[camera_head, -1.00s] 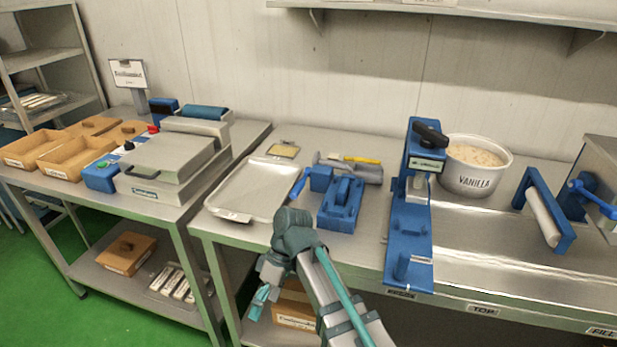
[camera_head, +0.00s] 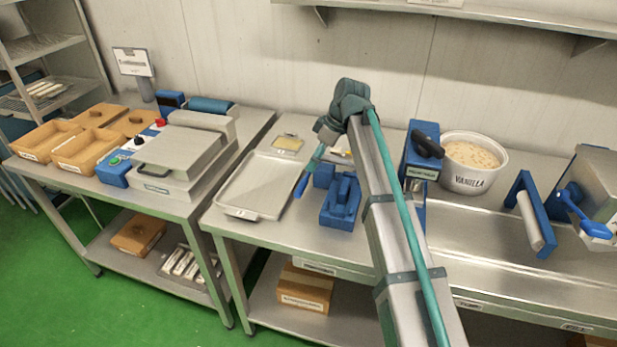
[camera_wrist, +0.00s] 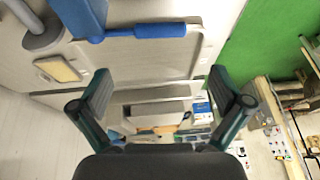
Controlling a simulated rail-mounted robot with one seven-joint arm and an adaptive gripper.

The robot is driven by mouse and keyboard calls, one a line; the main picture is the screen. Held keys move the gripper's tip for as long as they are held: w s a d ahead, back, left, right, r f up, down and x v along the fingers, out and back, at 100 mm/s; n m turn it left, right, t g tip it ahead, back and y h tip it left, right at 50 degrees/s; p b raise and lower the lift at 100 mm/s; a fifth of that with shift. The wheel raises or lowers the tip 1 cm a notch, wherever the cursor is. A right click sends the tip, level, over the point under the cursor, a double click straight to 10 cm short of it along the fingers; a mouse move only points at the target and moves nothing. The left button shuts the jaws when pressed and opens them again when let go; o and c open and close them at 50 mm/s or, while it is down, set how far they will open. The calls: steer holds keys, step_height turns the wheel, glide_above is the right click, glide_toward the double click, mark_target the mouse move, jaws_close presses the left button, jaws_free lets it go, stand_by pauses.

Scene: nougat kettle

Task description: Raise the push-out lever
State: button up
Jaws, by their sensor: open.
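A blue device (camera_head: 341,202) stands on the middle table, right of the metal tray. A blue handle (camera_head: 302,185) sticks out on its left side and appears to be the push-out lever. The wrist view shows this handle (camera_wrist: 160,30) as a horizontal blue cylinder near the top, joined at its left to a blue part. My gripper (camera_wrist: 158,82) is open and empty, its fingers below the handle in that picture and apart from it. In the head view my gripper is mostly hidden by my arm; a teal finger shows above the handle.
The tray (camera_head: 236,207) lies left of the lever, with a small framed yellow pad (camera_head: 287,143) behind it. A blue press (camera_head: 421,150) and the vanilla tub (camera_head: 468,182) stand to the right. The wall is close behind. My arm crosses above the table's front edge.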

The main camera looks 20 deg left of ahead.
mark_target(301, 185)
steer(key=p+x, duration=0.2)
steer(key=x, duration=0.8)
steer(key=shift+a+f+p, duration=0.1)
steer(key=shift+f+p, duration=0.2)
steer(key=shift+f, duration=0.05)
steer(key=shift+c, duration=0.2)
